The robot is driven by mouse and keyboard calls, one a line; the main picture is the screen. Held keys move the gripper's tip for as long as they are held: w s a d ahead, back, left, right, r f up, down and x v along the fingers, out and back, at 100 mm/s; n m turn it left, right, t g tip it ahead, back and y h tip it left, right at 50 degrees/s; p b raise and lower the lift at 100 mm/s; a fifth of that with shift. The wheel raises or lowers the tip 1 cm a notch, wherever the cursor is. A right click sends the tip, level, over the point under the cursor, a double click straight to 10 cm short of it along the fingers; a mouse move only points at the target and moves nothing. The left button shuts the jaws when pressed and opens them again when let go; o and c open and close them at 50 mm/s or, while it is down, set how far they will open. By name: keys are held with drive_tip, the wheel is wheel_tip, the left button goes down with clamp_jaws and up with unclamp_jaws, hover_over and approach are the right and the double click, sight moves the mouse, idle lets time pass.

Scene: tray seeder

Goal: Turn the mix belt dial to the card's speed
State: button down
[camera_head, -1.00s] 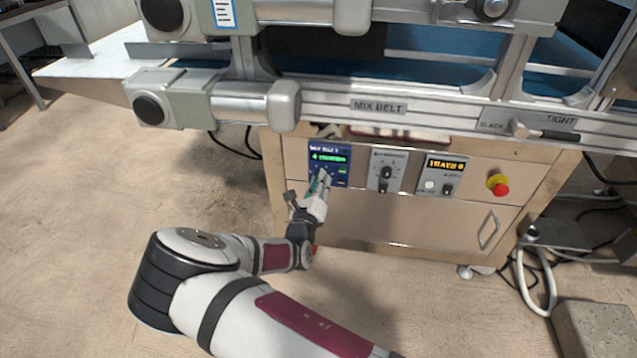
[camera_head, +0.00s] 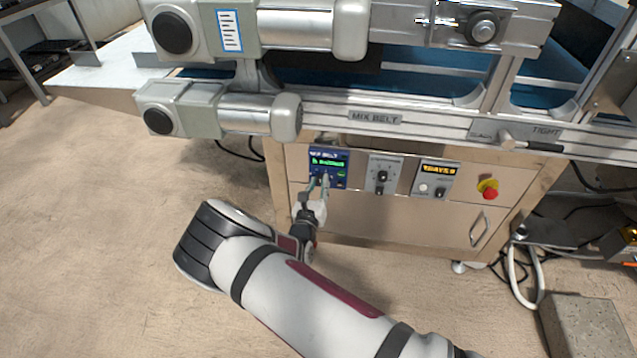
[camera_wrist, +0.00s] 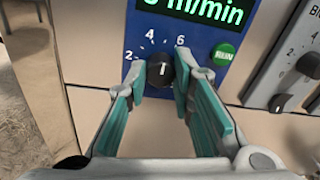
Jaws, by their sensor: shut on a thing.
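The mix belt panel (camera_head: 342,152) is a blue box with a green-lit display, on the cabinet front below the "MIX BELT" label. Its black dial (camera_wrist: 160,70) sits under the display in the wrist view, with its white pointer nearly straight up between 4 and 6. The display (camera_wrist: 207,8) ends in "m/min"; its digit is cut off there and looks like 5 in the head view. My gripper (camera_wrist: 160,88) is shut on the dial, one teal finger pad on each side. A blue-edged white card (camera_head: 229,31) is on the upper motor housing; its text is too small to read.
To the right of the panel are a grey plate with a black knob (camera_head: 382,174), a tray counter (camera_head: 437,178) with amber display, and a red emergency stop (camera_head: 489,189). Motor housings and belt rails overhang the cabinet. The floor at left is clear.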

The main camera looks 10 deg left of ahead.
drive_tip(key=c, duration=1.4)
unclamp_jaws()
drive_tip(key=shift+o, duration=0.2)
drive_tip(key=s+a, duration=0.1)
drive_tip(key=s, duration=1.1)
drive_tip(key=shift+r, duration=0.2)
